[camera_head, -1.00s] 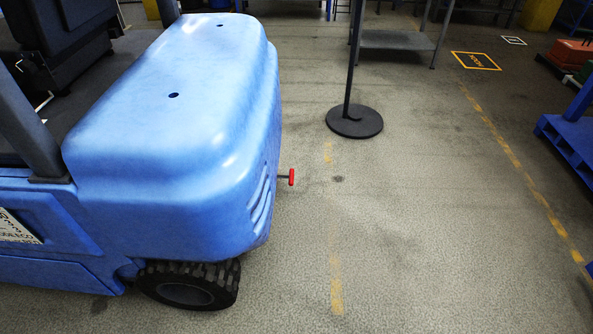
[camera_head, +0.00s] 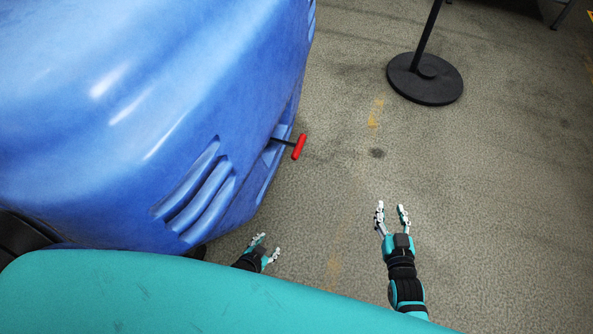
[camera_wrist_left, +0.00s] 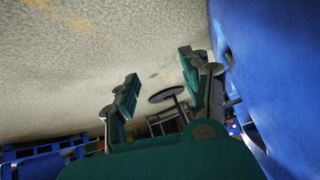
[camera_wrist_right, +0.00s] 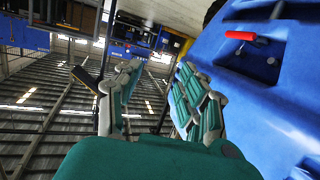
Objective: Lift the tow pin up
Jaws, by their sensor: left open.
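The tow pin (camera_head: 299,146) has a red T-shaped handle on a dark shaft. It sticks out of a recess in the rear of the blue counterweight (camera_head: 130,120). The red handle also shows at the upper right of the right wrist view (camera_wrist_right: 240,35), beside the dark recess. My left gripper (camera_head: 267,247) is open and empty, low beside the counterweight and nearer to me than the pin. My right gripper (camera_head: 391,209) is open and empty over the floor, right of the pin and nearer to me. Neither gripper touches the pin. The pin's lower part is hidden.
A black post on a round base (camera_head: 425,78) stands on the floor beyond the pin, to the right. The floor between the pin and my right gripper is clear. The counterweight's slotted side (camera_head: 200,190) is close to my left gripper.

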